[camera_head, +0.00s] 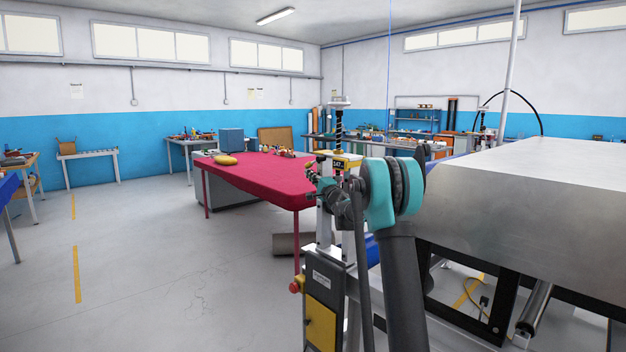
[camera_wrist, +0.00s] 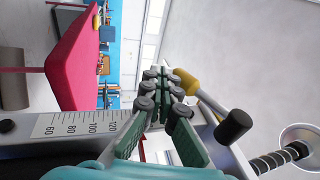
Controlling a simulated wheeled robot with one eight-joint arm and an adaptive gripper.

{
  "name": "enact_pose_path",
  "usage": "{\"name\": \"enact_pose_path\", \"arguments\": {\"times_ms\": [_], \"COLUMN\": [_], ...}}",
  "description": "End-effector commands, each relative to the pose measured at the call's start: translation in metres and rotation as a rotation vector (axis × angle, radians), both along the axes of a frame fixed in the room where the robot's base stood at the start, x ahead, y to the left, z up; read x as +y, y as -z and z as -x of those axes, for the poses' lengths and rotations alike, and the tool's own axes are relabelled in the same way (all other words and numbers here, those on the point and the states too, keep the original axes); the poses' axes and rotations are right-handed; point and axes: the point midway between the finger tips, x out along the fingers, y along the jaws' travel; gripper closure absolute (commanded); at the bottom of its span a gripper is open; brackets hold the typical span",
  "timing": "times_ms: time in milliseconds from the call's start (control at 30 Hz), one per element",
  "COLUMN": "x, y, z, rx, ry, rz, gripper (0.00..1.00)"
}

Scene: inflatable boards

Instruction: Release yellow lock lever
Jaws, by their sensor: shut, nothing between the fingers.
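The yellow lock lever (camera_wrist: 187,81) shows in the wrist view as a rounded yellow grip on a pale rod. The rod runs down and right toward a black cylindrical knob (camera_wrist: 233,127). My gripper (camera_wrist: 163,74) is shut and empty, its tips just left of the yellow grip. I cannot tell whether they touch it. In the head view my gripper (camera_head: 313,178) is at the upper part of an upright machine (camera_head: 324,285). A yellow part (camera_head: 347,163) shows there, but I cannot tell whether it is the lever.
A ruled scale plate (camera_wrist: 80,123) and a threaded spindle (camera_wrist: 280,160) lie close to my gripper. A red-covered table (camera_head: 250,178) stands behind the machine. A large metal-topped bench (camera_head: 540,190) is close on the right. The floor at left is open.

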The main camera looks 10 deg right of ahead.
Motion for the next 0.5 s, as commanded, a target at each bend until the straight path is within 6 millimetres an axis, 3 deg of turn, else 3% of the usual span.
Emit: {"name": "enact_pose_path", "arguments": {"times_ms": [500], "x": [0.013], "y": [-0.023], "z": [-0.017], "rx": [-0.043], "ry": [-0.001], "rz": [-0.032], "gripper": [1.0]}}
